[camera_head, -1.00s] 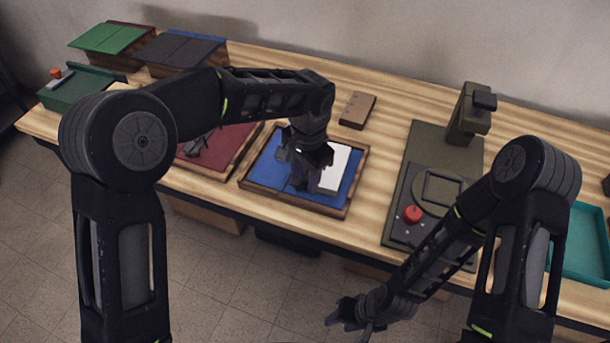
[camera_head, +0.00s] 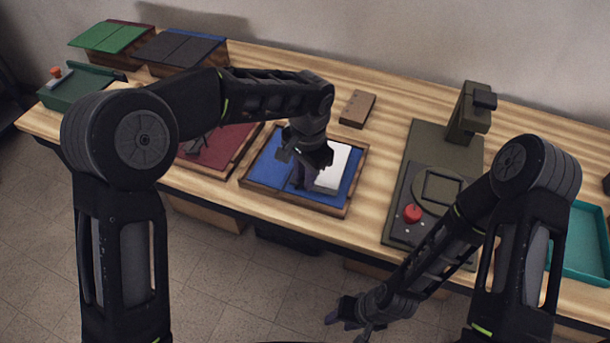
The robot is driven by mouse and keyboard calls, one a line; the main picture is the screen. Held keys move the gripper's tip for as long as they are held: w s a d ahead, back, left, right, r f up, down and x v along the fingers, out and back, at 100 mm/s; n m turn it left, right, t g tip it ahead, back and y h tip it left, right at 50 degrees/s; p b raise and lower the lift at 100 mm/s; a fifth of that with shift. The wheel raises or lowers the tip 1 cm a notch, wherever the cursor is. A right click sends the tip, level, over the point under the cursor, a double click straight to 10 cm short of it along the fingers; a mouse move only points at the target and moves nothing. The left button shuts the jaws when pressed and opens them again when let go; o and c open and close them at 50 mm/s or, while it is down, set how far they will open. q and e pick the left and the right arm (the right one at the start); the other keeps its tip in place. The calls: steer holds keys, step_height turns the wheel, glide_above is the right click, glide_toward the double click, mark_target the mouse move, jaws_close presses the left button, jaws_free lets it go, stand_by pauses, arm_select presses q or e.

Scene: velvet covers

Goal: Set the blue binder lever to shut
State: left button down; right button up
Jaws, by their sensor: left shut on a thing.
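The blue binder (camera_head: 268,170) lies open in a wooden-rimmed tray on the table, with white paper (camera_head: 334,166) on its right part. My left gripper (camera_head: 301,182) points down over the middle of the binder, at the left edge of the paper. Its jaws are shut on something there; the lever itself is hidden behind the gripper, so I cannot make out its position. My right gripper (camera_head: 350,318) hangs low in front of the table, away from the binder, and its finger opening is unclear.
A red binder (camera_head: 228,146) in a similar tray lies left of the blue one. A dark green press with a red button (camera_head: 412,213) stands to the right. A brown block (camera_head: 357,109) lies behind. A teal tray (camera_head: 584,245) is at the far right.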

arm_select(q)
steer(key=shift+s+d+f+y+b, duration=0.2)
steer(key=shift+d+y+b, duration=0.2)
steer(key=shift+y, duration=0.2)
steer(key=shift+a, duration=0.1)
steer(key=c, duration=1.3)
jaws_free()
steer(key=shift+w, duration=0.1)
steer(key=shift+r, duration=0.15)
steer(key=r, duration=0.2)
steer(key=d+r, duration=0.1)
steer(key=r, duration=0.4)
steer(key=shift+s+d+r, duration=0.15)
steer(key=shift+s+r, duration=0.1)
steer(key=shift+s, duration=0.1)
steer(key=shift+c, duration=0.2)
